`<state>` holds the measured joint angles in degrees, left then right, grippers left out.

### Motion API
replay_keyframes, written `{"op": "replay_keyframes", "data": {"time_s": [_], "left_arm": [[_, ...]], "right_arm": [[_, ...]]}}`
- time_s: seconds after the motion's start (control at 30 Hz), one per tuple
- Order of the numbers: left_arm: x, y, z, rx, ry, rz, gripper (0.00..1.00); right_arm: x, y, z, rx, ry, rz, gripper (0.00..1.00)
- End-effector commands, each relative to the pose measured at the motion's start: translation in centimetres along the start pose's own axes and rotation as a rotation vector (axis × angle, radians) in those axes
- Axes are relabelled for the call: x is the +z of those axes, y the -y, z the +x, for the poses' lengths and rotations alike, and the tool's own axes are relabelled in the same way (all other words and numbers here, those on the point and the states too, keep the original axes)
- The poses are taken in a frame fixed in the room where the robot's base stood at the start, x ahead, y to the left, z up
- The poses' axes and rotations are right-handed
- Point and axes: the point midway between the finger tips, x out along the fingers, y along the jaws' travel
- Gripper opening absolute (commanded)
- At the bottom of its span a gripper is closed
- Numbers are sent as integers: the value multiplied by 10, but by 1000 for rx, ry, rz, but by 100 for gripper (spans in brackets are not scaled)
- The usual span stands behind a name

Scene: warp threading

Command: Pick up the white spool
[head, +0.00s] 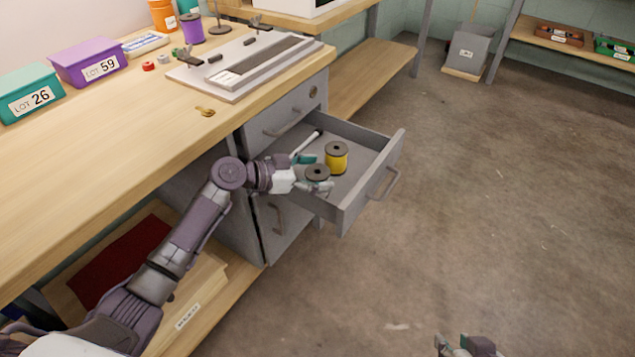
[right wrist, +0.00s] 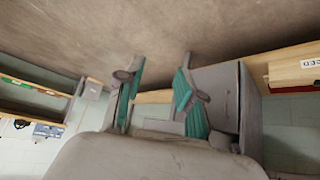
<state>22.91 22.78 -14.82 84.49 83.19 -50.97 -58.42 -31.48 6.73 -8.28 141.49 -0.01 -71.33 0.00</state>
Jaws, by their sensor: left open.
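A spool with a dark round top (head: 317,171) stands in the open drawer (head: 366,194). Its body is mostly hidden, and it appears to be the white spool. My left gripper (head: 312,174) is open, reaching into the drawer with its fingers on either side of this spool. I cannot tell whether they touch it. A yellow spool (head: 336,158) stands just behind and to the right. My right gripper (head: 467,346) is at the bottom edge of the head view, far from the drawer. In the right wrist view its fingers (right wrist: 158,92) are apart with nothing between them.
A pale rod (head: 306,143) lies near the drawer's back left. The benchtop (head: 140,140) above carries a grey threading board (head: 240,80), a purple spool (head: 191,28), a purple box (head: 88,62) and a teal box (head: 28,92). The floor to the right is clear.

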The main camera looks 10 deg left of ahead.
Motion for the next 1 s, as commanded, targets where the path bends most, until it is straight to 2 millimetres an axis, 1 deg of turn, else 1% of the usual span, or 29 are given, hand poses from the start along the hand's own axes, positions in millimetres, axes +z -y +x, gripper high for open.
{"op": "replay_keyframes", "data": {"time_s": [0.1, 0.37, 0.5, 0.77, 0.87, 0.93, 1.0], "left_arm": [[0, 0, 0, 0, 0, 0, 88], [0, 0, -1, 0, 0, 0, 45], [0, 0, -1, 0, 0, 0, 22], [-1, 0, -1, -1, -1, 1, 21], [-4, 0, -2, -1, -1, 2, 21], [-9, 1, -3, -1, -1, 2, 21], [-16, 1, -6, -1, -1, 3, 21]], "right_arm": [[0, 0, 0, 0, 0, 0, 37], [0, 0, 0, 0, 0, 0, 37], [0, 0, 0, 0, 0, 0, 37], [0, 0, 0, 0, 1, 0, 37], [2, 0, -2, 0, 13, 0, 37], [7, -1, -3, 2, 40, 1, 37], [17, -3, -6, 6, 90, 4, 37]]}}
